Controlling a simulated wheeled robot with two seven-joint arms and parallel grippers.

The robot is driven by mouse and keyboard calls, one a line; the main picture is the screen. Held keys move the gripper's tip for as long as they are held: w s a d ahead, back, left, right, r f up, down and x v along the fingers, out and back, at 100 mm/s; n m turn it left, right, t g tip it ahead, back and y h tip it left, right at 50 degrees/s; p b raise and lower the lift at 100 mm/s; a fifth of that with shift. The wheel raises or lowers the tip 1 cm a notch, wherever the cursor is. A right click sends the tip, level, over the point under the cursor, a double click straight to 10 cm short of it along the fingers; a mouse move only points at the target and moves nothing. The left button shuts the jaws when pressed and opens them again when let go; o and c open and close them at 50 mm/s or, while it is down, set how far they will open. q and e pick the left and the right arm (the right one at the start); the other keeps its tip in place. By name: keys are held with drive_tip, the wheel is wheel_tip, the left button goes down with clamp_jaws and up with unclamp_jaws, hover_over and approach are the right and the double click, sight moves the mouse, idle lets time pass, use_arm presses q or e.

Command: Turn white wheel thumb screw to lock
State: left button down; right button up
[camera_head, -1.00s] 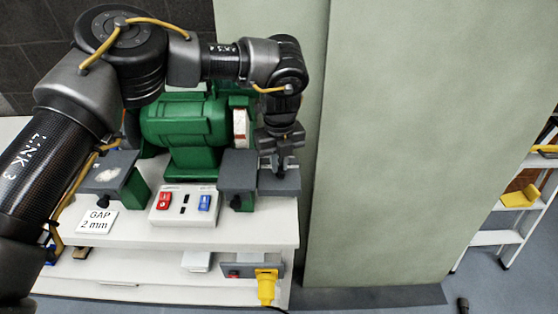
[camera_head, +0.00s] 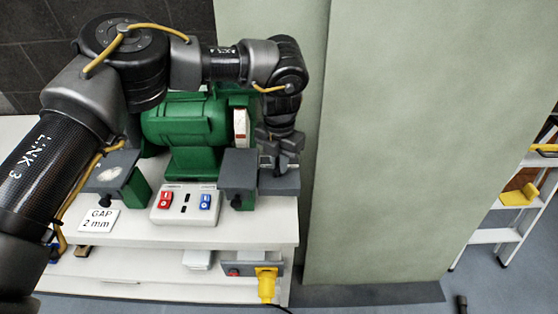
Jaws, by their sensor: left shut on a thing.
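A green bench grinder (camera_head: 185,125) stands on the white bench. Its white wheel (camera_head: 240,128) shows at the right end, behind a grey tool rest (camera_head: 238,168) with a dark knob on its front. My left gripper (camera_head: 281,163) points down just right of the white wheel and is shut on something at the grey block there. The white wheel thumb screw is hidden between the fingers, so its turn position cannot be seen. My right gripper is not in view.
A switch box (camera_head: 185,204) with red and blue switches sits in front of the grinder. A "GAP 2 mm" card (camera_head: 98,220) lies to its left. A pale green panel (camera_head: 390,150) rises close to the right of my gripper.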

use_arm(q)
drive_tip(key=shift+m, duration=1.1)
drive_tip(key=c, duration=1.4)
unclamp_jaws()
drive_tip(key=shift+c, duration=0.2)
drive_tip(key=shift+w+r, duration=0.1)
drive_tip(key=shift+r, duration=0.45)
wheel_tip(320, 180, up, 10)
drive_tip(key=b, duration=0.1)
drive_tip(key=shift+f, duration=0.15)
